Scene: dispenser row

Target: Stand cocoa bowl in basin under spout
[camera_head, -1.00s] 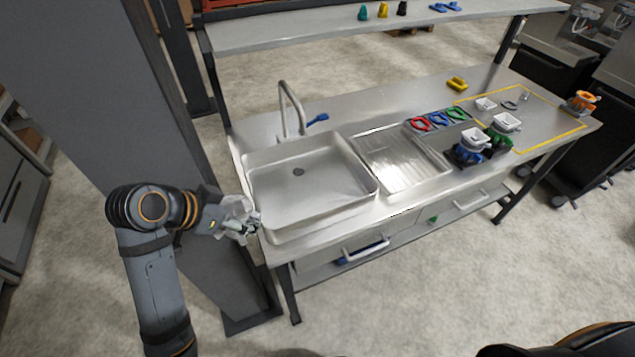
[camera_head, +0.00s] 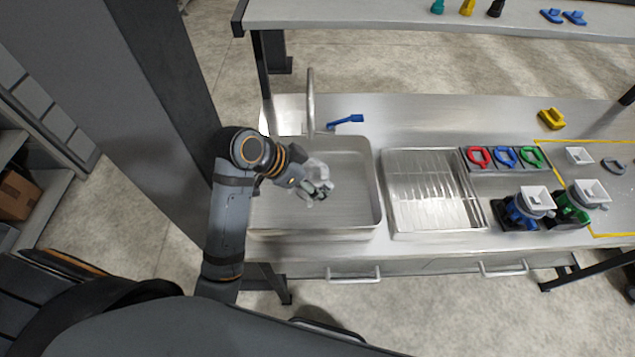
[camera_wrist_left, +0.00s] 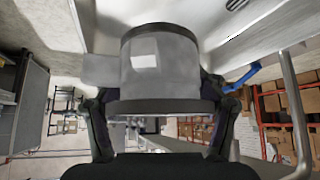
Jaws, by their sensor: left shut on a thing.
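My left gripper (camera_head: 316,188) is over the basin (camera_head: 362,212) of the sink and is shut on a pale grey vessel, which I take for the cocoa bowl (camera_head: 317,168). In the left wrist view the bowl (camera_wrist_left: 160,65) is round and greyish, with dark bands at both ends, a small white label and a tab on the left. A gripper finger is at each side of it. Its contents cannot be seen. The spout (camera_head: 311,98) rises at the back of the basin, a little behind the bowl. My right gripper is not in view.
Red, blue and green rings (camera_head: 505,156) and two dispensers (camera_head: 528,207) stand farther right. A shelf (camera_head: 400,14) spans the back.

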